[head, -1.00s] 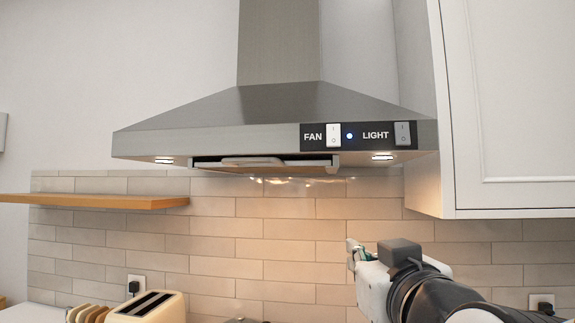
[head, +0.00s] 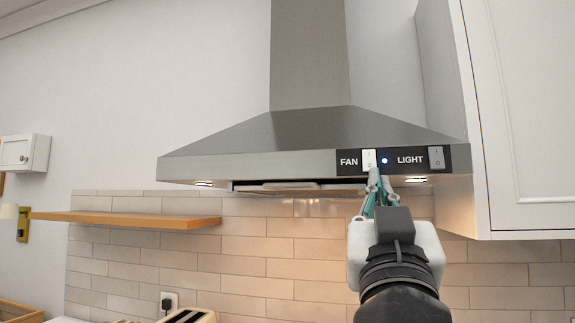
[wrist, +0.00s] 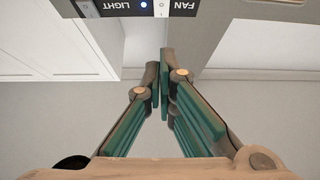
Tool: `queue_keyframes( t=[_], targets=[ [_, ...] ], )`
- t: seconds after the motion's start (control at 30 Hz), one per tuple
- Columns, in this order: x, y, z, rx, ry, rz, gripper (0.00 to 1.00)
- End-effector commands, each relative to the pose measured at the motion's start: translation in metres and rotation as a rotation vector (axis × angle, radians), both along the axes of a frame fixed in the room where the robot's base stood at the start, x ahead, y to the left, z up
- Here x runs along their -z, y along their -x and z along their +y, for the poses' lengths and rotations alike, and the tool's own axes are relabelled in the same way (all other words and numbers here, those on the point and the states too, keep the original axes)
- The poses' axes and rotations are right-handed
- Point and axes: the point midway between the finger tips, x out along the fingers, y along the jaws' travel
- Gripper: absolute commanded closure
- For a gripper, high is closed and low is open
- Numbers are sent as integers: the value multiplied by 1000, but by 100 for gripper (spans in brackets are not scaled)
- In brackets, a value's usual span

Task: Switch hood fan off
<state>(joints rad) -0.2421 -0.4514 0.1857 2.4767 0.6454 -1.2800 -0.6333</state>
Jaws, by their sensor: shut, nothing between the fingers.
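The steel range hood (head: 310,135) has a black panel with a white rocker switch labelled FAN (head: 369,159) and a blue lit indicator (head: 384,161) beside it. Which half of the rocker is pressed is too small to tell.
A grey LIGHT switch (head: 436,157) sits right of the indicator, and the hood lamps glow underneath. A white cabinet (head: 520,120) closes off the right side. The space before the hood is open.

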Motion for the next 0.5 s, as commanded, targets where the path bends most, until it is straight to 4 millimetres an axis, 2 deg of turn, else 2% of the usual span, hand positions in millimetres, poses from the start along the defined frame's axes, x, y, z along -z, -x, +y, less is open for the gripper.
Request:
queue_keyframes(
  t=[0.27,0.5],
  targets=[
    [-8,-9,-3,-1,-1,1,100],
    [-34,-41,-13,1,0,1,100]
  ],
)
